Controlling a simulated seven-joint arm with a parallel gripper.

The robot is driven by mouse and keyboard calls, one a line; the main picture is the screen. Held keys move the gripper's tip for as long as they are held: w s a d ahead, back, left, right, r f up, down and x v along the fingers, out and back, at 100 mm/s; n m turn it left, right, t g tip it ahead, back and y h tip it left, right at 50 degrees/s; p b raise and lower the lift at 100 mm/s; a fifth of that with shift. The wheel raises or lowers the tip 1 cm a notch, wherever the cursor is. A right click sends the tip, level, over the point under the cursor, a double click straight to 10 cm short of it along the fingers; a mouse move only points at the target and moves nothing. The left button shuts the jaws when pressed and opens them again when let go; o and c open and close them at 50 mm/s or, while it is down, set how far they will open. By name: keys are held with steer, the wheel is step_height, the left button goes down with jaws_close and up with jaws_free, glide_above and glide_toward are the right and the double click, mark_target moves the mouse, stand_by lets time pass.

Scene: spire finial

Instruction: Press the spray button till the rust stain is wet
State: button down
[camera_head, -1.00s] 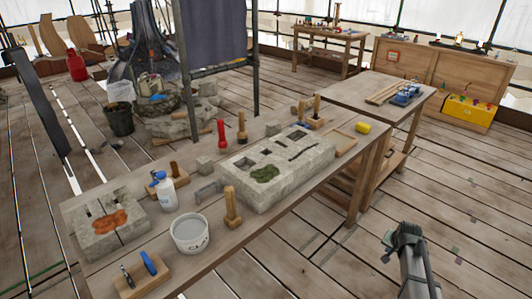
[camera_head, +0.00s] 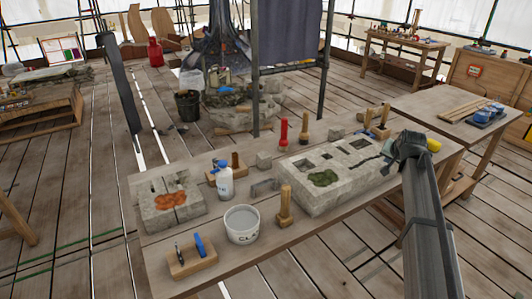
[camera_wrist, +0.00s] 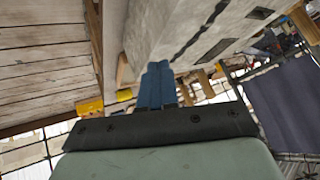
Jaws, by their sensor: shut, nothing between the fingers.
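The white spray bottle (camera_head: 225,182) with a blue label or top stands upright on the long workbench. The orange rust stain (camera_head: 171,200) lies on top of a grey stone block (camera_head: 160,222) at the bench's left end, left of the bottle. My gripper (camera_wrist: 157,68) shows its blue fingers shut together and empty in the wrist view. In the head view my arm reaches up at the right, over the bench's right part, well away from the bottle. The fingertips are hidden there. Neither bottle nor stain is clear in the wrist view.
A larger stone block (camera_head: 330,195) with a mossy patch lies mid-bench near my arm. A yellow object (camera_head: 434,145) is beside my arm.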

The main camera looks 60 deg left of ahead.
steer(key=s+a+r+n, duration=0.1)
steer(key=s+a, duration=0.2)
steer(key=s, duration=0.1)
steer(key=s+a+r+n+g, duration=0.1)
steer(key=s+a+r, duration=0.1)
steer(key=s+a, duration=0.2)
steer(key=s+a+r+n+g, duration=0.1)
steer(key=s+a, duration=0.2)
steer(key=s, duration=0.1)
steer(key=shift+s+a+r, duration=0.2)
steer(key=shift+a+r, duration=0.05)
steer(key=s+a+r+n+g+h, duration=0.1)
steer(key=s+a+r+n, duration=0.1)
steer(key=s+a, duration=0.35)
steer(key=s+a+r+n+g, duration=0.1)
steer(key=s+a+r+n, duration=0.1)
steer(key=s, duration=0.6)
step_height(320, 180, up, 9)
steer(key=n+g+h, duration=0.2)
steer(key=n, duration=0.4)
glide_above(222, 161)
steer(key=d, duration=0.4)
steer(key=x, duration=1.2)
steer(key=shift+w+d+f, duration=0.15)
steer(key=shift+d+f, duration=0.2)
steer(key=shift+f, duration=0.65)
